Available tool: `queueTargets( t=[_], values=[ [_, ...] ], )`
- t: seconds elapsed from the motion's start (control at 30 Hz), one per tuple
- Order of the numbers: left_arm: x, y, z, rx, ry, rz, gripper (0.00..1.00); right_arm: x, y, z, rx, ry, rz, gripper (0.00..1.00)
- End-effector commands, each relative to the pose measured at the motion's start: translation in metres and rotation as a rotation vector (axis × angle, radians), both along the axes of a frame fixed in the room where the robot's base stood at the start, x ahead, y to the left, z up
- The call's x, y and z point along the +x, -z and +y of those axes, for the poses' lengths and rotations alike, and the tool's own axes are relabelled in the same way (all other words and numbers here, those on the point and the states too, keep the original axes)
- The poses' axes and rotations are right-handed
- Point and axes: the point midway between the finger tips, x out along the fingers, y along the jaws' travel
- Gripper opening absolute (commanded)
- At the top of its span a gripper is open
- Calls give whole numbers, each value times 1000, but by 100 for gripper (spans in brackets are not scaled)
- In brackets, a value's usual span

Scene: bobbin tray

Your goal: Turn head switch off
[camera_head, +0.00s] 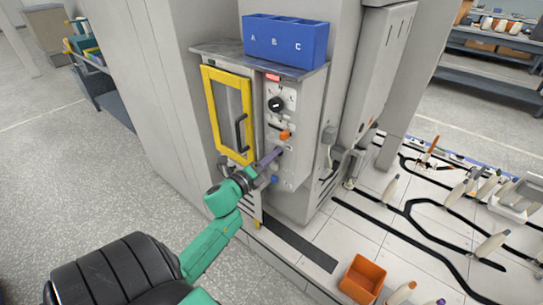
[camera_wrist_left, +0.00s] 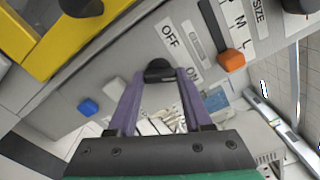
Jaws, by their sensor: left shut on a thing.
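The head switch is a small black knob (camera_wrist_left: 158,70) on the grey control panel (camera_wrist_left: 135,52), next to the OFF label (camera_wrist_left: 170,36) and the ON label (camera_wrist_left: 193,74). My left gripper (camera_head: 274,155), with purple fingers, is at the lower part of the machine's panel (camera_head: 291,169) in the head view. In the left wrist view its fingers are shut on the black knob, one on each side. The fingers partly cover the knob in the head view. I cannot tell exactly which way the knob points. My right gripper is not in view.
Close by are an orange-tipped lever (camera_wrist_left: 231,62), a blue button (camera_wrist_left: 88,106) and a pale button (camera_wrist_left: 114,88). A yellow-framed door (camera_head: 209,105) stands left of the panel. A blue A-B-C bin (camera_head: 285,42) sits on top. An orange bin (camera_head: 361,279) is at lower right.

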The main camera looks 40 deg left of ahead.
Motion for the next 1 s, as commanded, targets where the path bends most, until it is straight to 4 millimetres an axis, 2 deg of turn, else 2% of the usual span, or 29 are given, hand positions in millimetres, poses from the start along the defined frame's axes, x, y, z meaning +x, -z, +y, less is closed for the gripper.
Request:
queueTargets(
  t=[1.0],
  values=[
    [0,-3,0,-942,-2,-19,0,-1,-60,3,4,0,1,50]
  ],
)
